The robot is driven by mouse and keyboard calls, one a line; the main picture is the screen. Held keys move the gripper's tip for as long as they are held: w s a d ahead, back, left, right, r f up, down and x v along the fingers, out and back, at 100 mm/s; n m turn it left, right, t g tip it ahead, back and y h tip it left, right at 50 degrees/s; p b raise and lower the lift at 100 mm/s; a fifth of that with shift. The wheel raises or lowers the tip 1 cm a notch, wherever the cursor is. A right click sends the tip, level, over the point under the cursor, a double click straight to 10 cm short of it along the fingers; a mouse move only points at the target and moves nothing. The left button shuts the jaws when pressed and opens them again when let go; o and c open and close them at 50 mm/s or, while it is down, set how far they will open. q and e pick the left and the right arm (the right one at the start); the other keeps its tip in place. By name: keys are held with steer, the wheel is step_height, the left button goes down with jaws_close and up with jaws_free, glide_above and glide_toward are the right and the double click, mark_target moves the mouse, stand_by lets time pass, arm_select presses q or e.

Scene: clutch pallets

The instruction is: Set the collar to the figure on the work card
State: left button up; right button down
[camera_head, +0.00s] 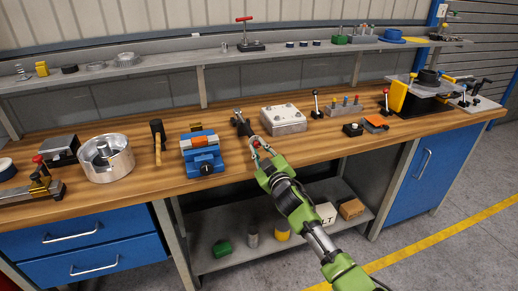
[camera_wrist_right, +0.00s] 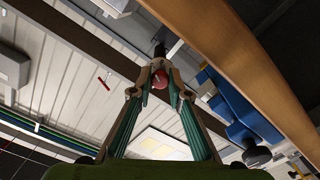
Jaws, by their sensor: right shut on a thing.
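My right gripper (camera_head: 260,151) is at the front half of the wooden bench, its fingers closed around a small red knob-like part (camera_wrist_right: 159,80). A dark tool (camera_head: 241,124) runs from the fingertips away toward the back of the bench; its dark shaft also shows beyond the red part in the right wrist view. Whether it carries a collar or a scale is too small to tell. No work card can be made out for certain; a pale panel with a yellow patch (camera_wrist_right: 163,146) shows in the wrist view, with no readable figure. My left gripper is out of view.
A blue vise (camera_head: 203,160) stands left of my gripper, with a hammer (camera_head: 158,140) and a metal drum (camera_head: 107,160) further left. A pale bolted block (camera_head: 283,120) sits close to the right of the tool. Bare bench top lies around (camera_head: 330,145).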

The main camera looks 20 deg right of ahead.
steer(key=shift+n, duration=1.4)
steer(key=c, duration=1.9)
jaws_free()
steer(key=shift+s, duration=0.1)
steer(key=s, duration=1.2)
steer(key=shift+d, duration=0.2)
steer(key=shift+w, duration=0.1)
